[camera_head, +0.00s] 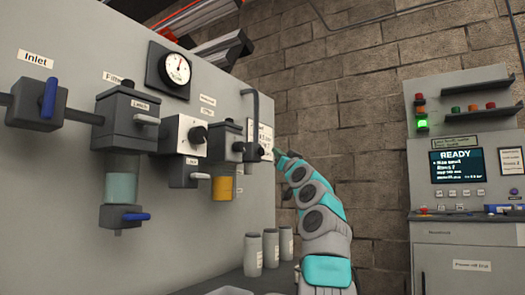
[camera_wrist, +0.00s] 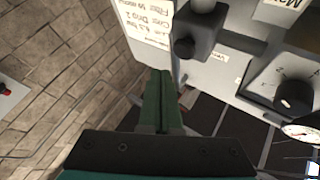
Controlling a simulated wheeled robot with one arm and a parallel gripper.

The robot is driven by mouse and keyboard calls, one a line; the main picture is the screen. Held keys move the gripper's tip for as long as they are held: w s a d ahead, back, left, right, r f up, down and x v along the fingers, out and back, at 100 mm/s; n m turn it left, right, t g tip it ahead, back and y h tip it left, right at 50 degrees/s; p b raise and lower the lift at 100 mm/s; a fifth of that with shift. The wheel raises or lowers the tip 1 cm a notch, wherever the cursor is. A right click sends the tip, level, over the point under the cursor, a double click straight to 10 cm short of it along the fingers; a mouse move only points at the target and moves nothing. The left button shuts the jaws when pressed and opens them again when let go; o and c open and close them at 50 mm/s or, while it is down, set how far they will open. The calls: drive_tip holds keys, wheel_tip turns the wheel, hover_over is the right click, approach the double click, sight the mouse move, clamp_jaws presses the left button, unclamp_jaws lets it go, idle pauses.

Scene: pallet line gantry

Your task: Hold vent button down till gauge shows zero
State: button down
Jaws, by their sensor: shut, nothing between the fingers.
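The round gauge (camera_head: 177,68) is on the upper grey panel in the head view. Its needle points roughly upward, and its figures are too small to read. Part of the gauge also shows at the right edge of the wrist view (camera_wrist: 301,131). No vent button can be clearly identified; the small labels are unreadable. A dark round knob on a pale plate (camera_head: 199,134) sits below the gauge. My gripper (camera_wrist: 161,74) is shut and empty, with its green fingers close to the panel edge beside the paper notice (camera_wrist: 147,22). In the head view its tip is beside this notice.
A blue inlet handle (camera_head: 49,97), a filter bowl (camera_head: 121,178) and an amber bowl (camera_head: 223,187) project from the panel. Several grey bottles (camera_head: 253,256) stand below. A console with a READY screen (camera_head: 464,165) is at right. Brick wall lies behind.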

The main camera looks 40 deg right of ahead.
sight(261, 152)
drive_tip(key=shift+w+a, duration=0.3)
drive_tip(key=shift+w, duration=0.65)
drive_tip(key=shift+w+p, duration=0.15)
drive_tip(key=shift+p, duration=0.15)
idle(1.1)
drive_tip(key=shift+w+a, duration=0.15)
drive_tip(key=shift+w, duration=0.1)
